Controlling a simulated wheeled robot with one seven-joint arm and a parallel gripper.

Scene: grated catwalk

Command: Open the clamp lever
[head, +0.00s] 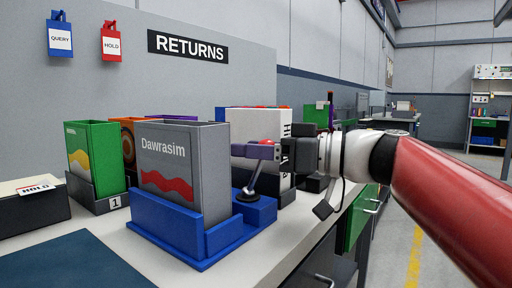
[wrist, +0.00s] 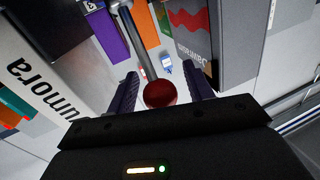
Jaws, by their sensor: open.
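The clamp lever is a metal rod (head: 257,177) rising from a dark round foot on the blue clamp holder (head: 168,238). It leans slightly right and ends in a red ball knob (wrist: 160,93). The holder carries a grey box labelled Dawrasim (head: 172,165), which also shows in the wrist view (wrist: 190,38). My gripper (head: 264,151) is at the top of the lever, right of the grey box. In the wrist view my gripper (wrist: 158,88) is open, with one finger on each side of the knob. Gaps show between knob and fingers. The clamping contact is hidden.
A white box (head: 252,127) stands close behind my gripper. A green box (head: 95,155) in a dark holder numbered 1 stands left of the grey box. A dark tray (head: 32,213) with a HOLD card is at far left.

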